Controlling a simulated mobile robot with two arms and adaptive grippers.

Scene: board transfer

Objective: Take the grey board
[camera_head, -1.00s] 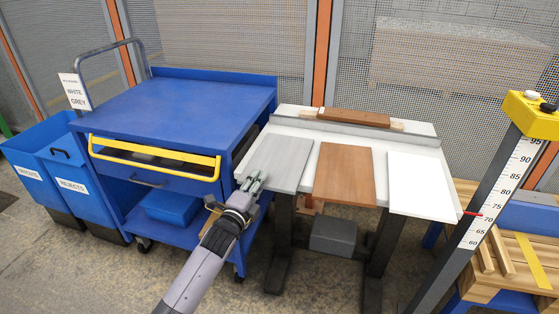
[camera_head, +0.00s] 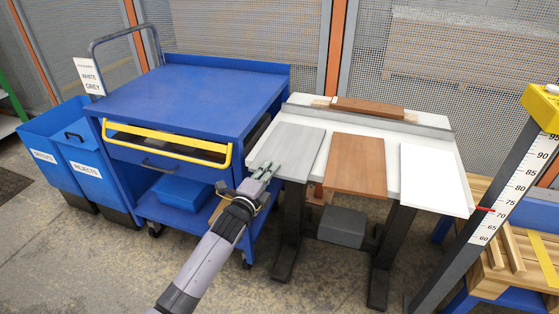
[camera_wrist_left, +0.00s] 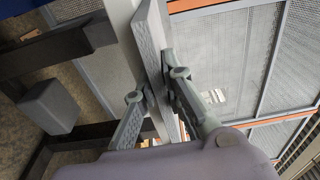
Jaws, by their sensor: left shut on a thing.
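The grey board (camera_head: 290,148) lies flat at the left end of the white table (camera_head: 391,187), its front edge reaching the table's front. My left gripper (camera_head: 266,171) is at the board's front left corner and is shut on that edge. In the left wrist view the board (camera_wrist_left: 151,50) shows edge-on between the two fingers of the gripper (camera_wrist_left: 162,88). A brown board (camera_head: 356,165) lies in the middle and a white board (camera_head: 434,178) at the right. My right gripper is in neither view.
A blue cart (camera_head: 190,92) with a clear top and a yellow handle (camera_head: 165,142) stands left of the table. Blue bins (camera_head: 75,160) stand further left. A metal fence (camera_head: 370,119) and a brown block (camera_head: 367,107) are at the table's back. A height gauge (camera_head: 500,200) stands at the right.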

